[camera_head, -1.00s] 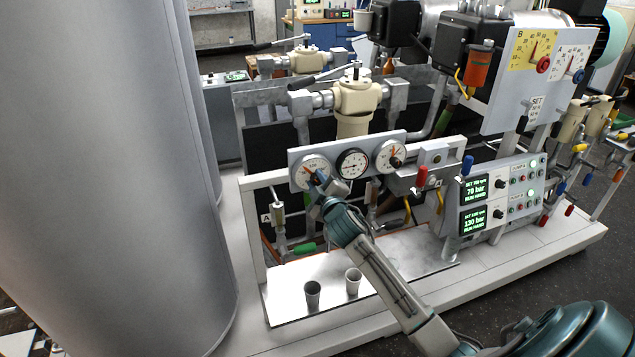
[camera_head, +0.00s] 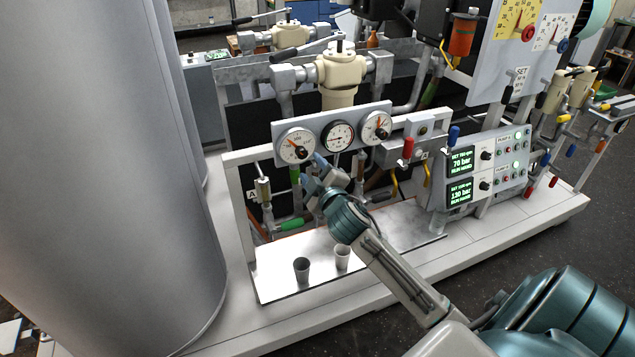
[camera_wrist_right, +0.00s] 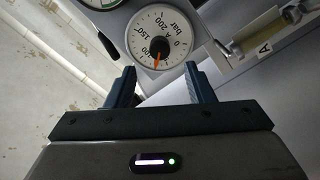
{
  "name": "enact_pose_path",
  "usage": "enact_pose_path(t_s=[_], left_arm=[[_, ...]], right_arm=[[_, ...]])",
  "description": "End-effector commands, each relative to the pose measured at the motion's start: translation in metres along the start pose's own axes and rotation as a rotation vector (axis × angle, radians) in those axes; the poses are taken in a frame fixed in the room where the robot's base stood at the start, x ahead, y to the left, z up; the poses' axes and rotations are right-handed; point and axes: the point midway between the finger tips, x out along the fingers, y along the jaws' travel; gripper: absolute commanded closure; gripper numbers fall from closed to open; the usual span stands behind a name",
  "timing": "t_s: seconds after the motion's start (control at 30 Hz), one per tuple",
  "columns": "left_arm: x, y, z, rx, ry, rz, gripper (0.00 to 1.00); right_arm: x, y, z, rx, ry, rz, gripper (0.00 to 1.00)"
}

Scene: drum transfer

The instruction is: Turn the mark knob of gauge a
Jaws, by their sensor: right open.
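Gauge a (camera_head: 296,146) is the round white dial at the left end of the grey gauge panel. It has an orange needle and a dark mark knob (camera_head: 301,153) near its middle. In the right wrist view, gauge a (camera_wrist_right: 145,30) appears upside down, marked A and bar, with the needle and dark hub in plain view. My right gripper (camera_head: 312,168) is just below and in front of the dial. In the wrist view its two fingers (camera_wrist_right: 161,85) are apart with nothing between them, clear of the knob. My left gripper is out of view.
Two more gauges (camera_head: 338,135) (camera_head: 376,126) sit to the right on the same panel (camera_head: 318,122). Two cups (camera_head: 302,270) (camera_head: 342,257) stand on the metal tray (camera_head: 275,287) below. A large grey tank (camera_head: 90,170) fills the left.

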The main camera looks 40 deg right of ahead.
Motion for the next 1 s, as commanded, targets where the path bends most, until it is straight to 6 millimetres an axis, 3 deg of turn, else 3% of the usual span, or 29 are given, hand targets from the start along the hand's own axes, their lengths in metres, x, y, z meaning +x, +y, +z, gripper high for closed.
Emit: enact_pose_path(t_s=[0.1,0.3,0.87,1.0], left_arm=[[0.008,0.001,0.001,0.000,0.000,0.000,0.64],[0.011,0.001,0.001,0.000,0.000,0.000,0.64],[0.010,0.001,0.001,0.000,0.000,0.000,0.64],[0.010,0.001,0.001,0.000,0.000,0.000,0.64]], right_arm=[[-0.019,-0.002,0.001,-0.002,0.001,-0.001,0.52],[-0.033,-0.001,0.000,0.000,0.000,0.000,0.52],[-0.034,-0.001,0.000,0.001,-0.001,-0.001,0.52],[-0.028,-0.023,0.022,0.016,-0.040,-0.039,0.52]])
